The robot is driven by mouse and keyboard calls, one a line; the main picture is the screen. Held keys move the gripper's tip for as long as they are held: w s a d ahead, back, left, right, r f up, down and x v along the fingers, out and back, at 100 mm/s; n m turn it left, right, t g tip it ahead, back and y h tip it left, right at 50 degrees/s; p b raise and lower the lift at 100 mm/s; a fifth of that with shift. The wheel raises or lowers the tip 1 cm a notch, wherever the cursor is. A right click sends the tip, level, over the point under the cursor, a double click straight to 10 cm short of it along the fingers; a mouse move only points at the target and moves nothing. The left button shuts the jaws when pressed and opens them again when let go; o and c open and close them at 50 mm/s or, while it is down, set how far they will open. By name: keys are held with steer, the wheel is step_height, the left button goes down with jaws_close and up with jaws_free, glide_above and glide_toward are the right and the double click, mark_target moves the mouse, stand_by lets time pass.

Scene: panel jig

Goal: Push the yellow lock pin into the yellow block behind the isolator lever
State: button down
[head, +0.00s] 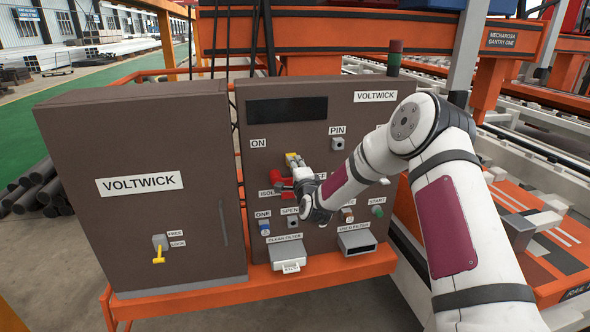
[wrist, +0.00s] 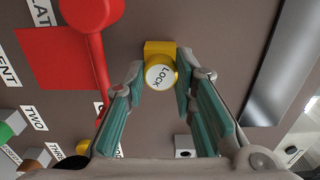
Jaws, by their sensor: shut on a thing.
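The yellow lock pin (wrist: 160,77) has a round white face marked LOCK, seen end-on in the wrist view. My gripper (wrist: 161,82) has its two teal-padded fingers on either side of the pin, holding it. The yellow block (wrist: 159,47) shows just behind the pin; how deep the pin sits is hidden. In the head view the block (head: 292,158) shows above my gripper (head: 301,172), and the red lever parts (head: 279,181) lie to the left; the pin is not clear there.
The brown VOLTWICK panel (head: 285,140) carries a small PIN holder (head: 337,143) at upper right. Buttons sit below the lever, with clean filter (head: 288,253) and used filter (head: 357,242) boxes sticking out underneath. A second cabinet (head: 145,200) stands at left.

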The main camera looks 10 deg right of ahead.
steer(key=c, duration=1.2)
jaws_free()
steer(key=shift+c, duration=0.2)
steer(key=s, duration=1.2)
steer(key=shift+r, duration=0.1)
steer(key=s+a+r+n+g, duration=0.3)
steer(key=s+r+n+g, duration=0.4)
steer(key=s+r+n, duration=0.45)
steer(key=s+d+r+n+g, duration=0.1)
steer(key=s+n+g, duration=0.2)
steer(key=s, duration=1.3)
steer(key=s+d+r+n+g, duration=0.1)
steer(key=s+d+n+g, duration=0.1)
steer(key=s, duration=1.5)
steer(key=shift+s+d+n+g, duration=0.15)
steer(key=shift+s+n+g, duration=0.05)
steer(key=shift+n+g, duration=0.55)
